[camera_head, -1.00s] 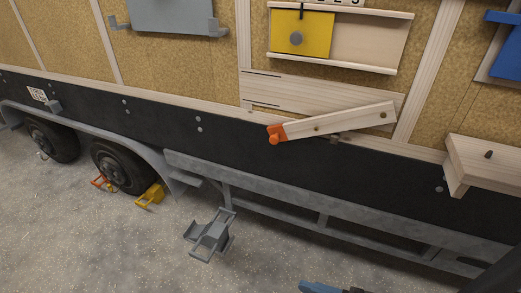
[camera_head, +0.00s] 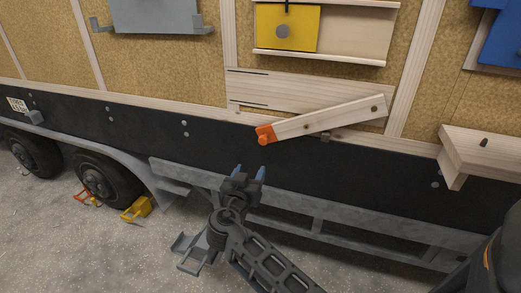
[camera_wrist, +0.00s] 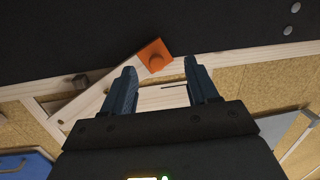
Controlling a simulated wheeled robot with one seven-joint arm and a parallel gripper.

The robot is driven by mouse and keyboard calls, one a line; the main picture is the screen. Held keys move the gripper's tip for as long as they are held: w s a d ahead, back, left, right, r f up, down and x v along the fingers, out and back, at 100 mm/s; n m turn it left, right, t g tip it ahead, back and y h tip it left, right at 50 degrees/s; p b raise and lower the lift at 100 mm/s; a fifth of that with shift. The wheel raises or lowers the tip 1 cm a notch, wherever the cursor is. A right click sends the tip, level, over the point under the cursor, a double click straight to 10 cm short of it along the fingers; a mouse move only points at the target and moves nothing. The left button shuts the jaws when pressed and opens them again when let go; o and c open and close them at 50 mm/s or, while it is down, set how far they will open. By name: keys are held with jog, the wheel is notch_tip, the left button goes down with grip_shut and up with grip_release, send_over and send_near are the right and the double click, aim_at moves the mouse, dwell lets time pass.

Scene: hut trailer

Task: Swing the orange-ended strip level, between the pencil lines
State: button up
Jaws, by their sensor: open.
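The wooden strip (camera_head: 330,117) hangs tilted on the trailer wall, its bolted end up at the right. Dark pencil lines (camera_head: 248,102) mark the left part of the pale board (camera_head: 290,92) behind, above the orange end. My gripper (camera_head: 248,173) is open and empty, below the orange end and apart from it in the head view. In the wrist view the orange end (camera_wrist: 154,55) shows between and beyond the open fingers (camera_wrist: 160,90).
A small dark peg (camera_head: 326,138) sits under the strip. A wooden shelf (camera_head: 485,150) juts out at the right. A yellow sliding panel (camera_head: 287,30) is above. A grey rail (camera_head: 300,195), yellow chock (camera_head: 137,208) and grey step (camera_head: 187,252) are below.

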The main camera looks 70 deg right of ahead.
aim_at(262, 142)
jog(key=d+r, duration=0.1)
jog(key=d, duration=0.2)
jog(key=d+r+m+g+h+p, duration=0.1)
jog(key=d, duration=0.3)
jog(key=w+d+r+m+g, duration=0.1)
jog(key=d, duration=0.2)
jog(key=shift+w+d, duration=0.1)
jog(key=shift+d, duration=0.1)
grip_shut()
dwell(0.3)
